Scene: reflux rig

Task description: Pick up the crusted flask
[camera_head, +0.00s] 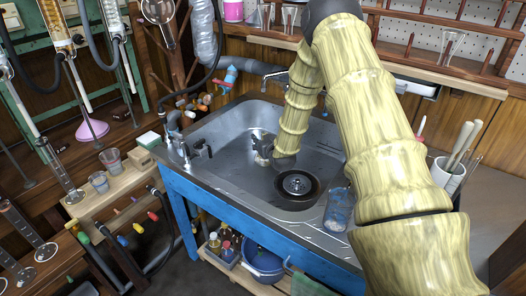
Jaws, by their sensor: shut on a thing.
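My gripper (262,147) is low over the sink basin, at the end of my arm's downward link. It is small and dark in this view. Its jaws are shut on a small pale thing (262,156), which appears to be the crusted flask. Only a whitish, slightly pinkish part of it shows beside the fingers. Its full shape and any crust are too small to make out. I cannot tell whether it touches the basin floor.
The metal sink (232,128) has a dark round drain (297,185) right of the gripper. A bluish glass jar (338,210) stands near the front rim. Taps (190,150) are at the left. Cups (110,160) sit on a side shelf. A white pot (448,172) holds rods at right.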

